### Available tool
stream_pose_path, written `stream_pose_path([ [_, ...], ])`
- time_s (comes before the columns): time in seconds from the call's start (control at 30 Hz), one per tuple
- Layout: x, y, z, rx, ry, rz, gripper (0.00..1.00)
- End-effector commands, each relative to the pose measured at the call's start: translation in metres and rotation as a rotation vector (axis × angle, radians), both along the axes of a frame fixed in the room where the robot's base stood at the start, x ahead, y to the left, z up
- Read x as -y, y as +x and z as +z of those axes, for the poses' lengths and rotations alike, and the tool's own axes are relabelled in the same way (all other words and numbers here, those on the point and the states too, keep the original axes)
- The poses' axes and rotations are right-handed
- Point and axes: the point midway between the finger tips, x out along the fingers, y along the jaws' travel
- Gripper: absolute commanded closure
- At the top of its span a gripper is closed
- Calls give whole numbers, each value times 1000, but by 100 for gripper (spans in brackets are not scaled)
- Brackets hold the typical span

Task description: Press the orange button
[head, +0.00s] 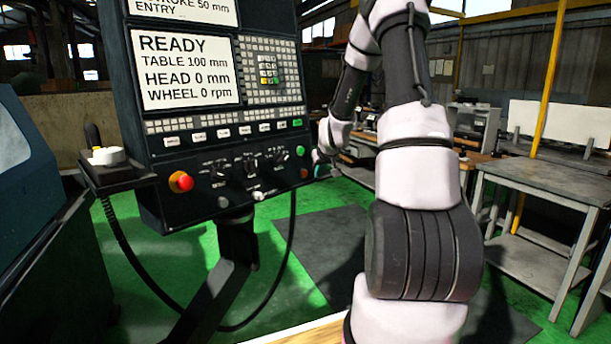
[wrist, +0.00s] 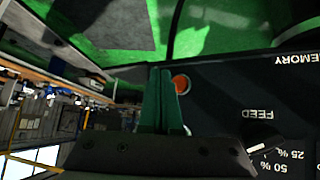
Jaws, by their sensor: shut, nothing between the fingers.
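The orange button (wrist: 181,84) is a small round orange disc with a pale rim, near the panel's edge in the wrist view. In the head view it shows as a small reddish-orange spot (head: 304,173) at the control panel's lower right corner. My gripper (wrist: 161,72) is shut and empty, its dark green fingers beside the button and partly overlapping its left edge in the wrist view. In the head view my gripper (head: 317,171) is just right of the button, small and partly hidden by my arm. I cannot tell whether the fingers touch the button.
The control panel (head: 215,150) also carries a green button (head: 298,123), a large red mushroom button (head: 181,181), knobs and a READY screen (head: 187,70). A feed knob (wrist: 262,146) is near my gripper. A grey workbench (head: 545,172) stands at right.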

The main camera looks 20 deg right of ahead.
Motion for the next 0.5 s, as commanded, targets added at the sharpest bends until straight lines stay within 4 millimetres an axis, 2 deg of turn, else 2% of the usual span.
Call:
stream_pose_path([
  [0.2,-10,21,-4,1,0,1,100],
  [0.5,-12,28,-5,1,0,0,100],
])
